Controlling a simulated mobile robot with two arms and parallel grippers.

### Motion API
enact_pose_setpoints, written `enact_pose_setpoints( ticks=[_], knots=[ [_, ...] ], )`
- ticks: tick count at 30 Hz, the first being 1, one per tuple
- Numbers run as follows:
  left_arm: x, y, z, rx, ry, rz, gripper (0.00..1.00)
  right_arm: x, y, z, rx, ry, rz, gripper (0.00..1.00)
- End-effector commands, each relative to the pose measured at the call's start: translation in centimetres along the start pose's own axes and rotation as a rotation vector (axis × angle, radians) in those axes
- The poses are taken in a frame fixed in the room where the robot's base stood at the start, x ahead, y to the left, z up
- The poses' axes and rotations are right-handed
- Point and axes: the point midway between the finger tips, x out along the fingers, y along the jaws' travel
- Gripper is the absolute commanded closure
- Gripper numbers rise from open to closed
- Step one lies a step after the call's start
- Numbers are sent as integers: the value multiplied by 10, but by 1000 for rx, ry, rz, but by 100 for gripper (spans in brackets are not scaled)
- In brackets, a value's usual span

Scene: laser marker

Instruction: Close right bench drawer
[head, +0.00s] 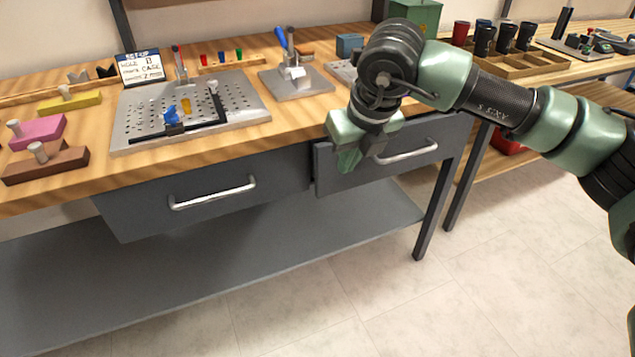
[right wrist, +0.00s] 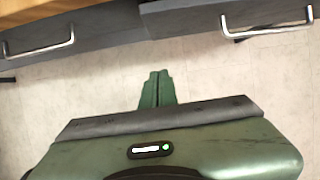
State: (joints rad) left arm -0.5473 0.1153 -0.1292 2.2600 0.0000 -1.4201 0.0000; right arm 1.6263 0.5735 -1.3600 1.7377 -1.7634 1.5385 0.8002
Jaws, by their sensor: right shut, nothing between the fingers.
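The right bench drawer (head: 430,135) is a dark grey front with a silver bar handle (head: 405,153). Its front stands a little forward of the left drawer (head: 130,210), so it looks slightly open. My right gripper (head: 348,160) is shut and empty, with green fingers pointing down in front of the right drawer's left part, left of its handle. In the right wrist view, the shut fingers (right wrist: 157,76) show over the floor, apart from the right drawer's handle (right wrist: 270,28); contact with the drawer front cannot be told. My left gripper is out of view.
The wooden bench top (head: 90,185) carries a perforated metal plate (head: 235,92), a pink block (head: 40,133) and other tools. A grey lower shelf (head: 250,235) lies under the drawers. The bench's right leg (head: 433,210) stands near the drawer. The floor in front is clear.

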Motion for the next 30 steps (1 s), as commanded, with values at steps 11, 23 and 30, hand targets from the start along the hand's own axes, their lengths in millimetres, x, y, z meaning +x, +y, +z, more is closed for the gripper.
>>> enact_pose_setpoints(
  ticks=[11,23,30],
  knots=[
    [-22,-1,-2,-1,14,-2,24,69,1,-1,3,6,1,100],
    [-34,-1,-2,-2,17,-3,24,108,1,30,4,1,1,100],
    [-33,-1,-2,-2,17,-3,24,111,1,38,3,1,2,100]
  ],
)
